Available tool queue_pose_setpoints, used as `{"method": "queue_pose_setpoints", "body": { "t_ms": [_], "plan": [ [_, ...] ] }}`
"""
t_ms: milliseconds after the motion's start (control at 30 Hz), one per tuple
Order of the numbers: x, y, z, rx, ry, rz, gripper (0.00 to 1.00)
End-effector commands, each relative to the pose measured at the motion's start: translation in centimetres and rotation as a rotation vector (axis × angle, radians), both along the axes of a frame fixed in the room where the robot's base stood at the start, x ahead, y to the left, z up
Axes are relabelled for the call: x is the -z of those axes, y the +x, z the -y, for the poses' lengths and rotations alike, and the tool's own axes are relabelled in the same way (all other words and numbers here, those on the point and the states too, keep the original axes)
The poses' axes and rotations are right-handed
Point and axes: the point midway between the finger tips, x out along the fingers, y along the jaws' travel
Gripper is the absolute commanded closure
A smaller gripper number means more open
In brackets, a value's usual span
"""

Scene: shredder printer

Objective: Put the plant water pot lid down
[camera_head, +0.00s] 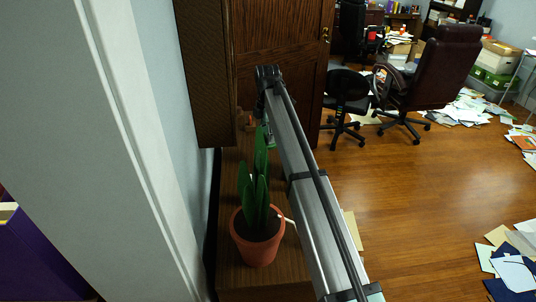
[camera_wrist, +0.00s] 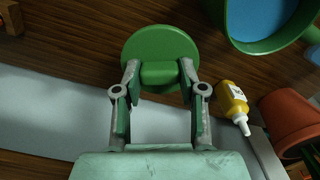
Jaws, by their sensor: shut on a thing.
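The round green lid (camera_wrist: 160,45) shows at the top centre of the wrist view. My gripper (camera_wrist: 159,74) is shut on the lid's raised handle, with one finger on each side. A wooden surface (camera_wrist: 80,40) lies beneath the lid; I cannot tell whether the lid touches it. The green water pot (camera_wrist: 232,38) stands at the upper right, open, with blue inside, apart from the lid. In the head view my arm hides most of the gripper area, and I cannot make out the lid there.
A yellow bottle (camera_wrist: 232,103) lies right of my gripper. A terracotta pot (camera_wrist: 290,120) is at the right edge; in the head view it holds a green plant (camera_head: 257,195) beside my arm. Bare wood shows left of the lid. A brown door (camera_head: 275,60) stands behind.

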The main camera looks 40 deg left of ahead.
Motion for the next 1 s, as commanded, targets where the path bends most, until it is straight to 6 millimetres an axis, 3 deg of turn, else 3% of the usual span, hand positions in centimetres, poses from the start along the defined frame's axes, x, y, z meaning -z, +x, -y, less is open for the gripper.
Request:
{"method": "queue_pose_setpoints", "body": {
  "t_ms": [200, 467, 733, 1000],
  "plan": [
    [4.0, -0.1, 0.1, 0.001, -0.001, 0.000, 0.78],
    [5.7, 0.0, 0.0, 0.001, 0.000, 0.000, 0.78],
    [9.0, 0.0, 0.1, 0.001, -0.001, 0.000, 0.78],
    [9.5, 0.0, 0.0, 0.001, 0.001, 0.000, 0.78]
  ]
}}
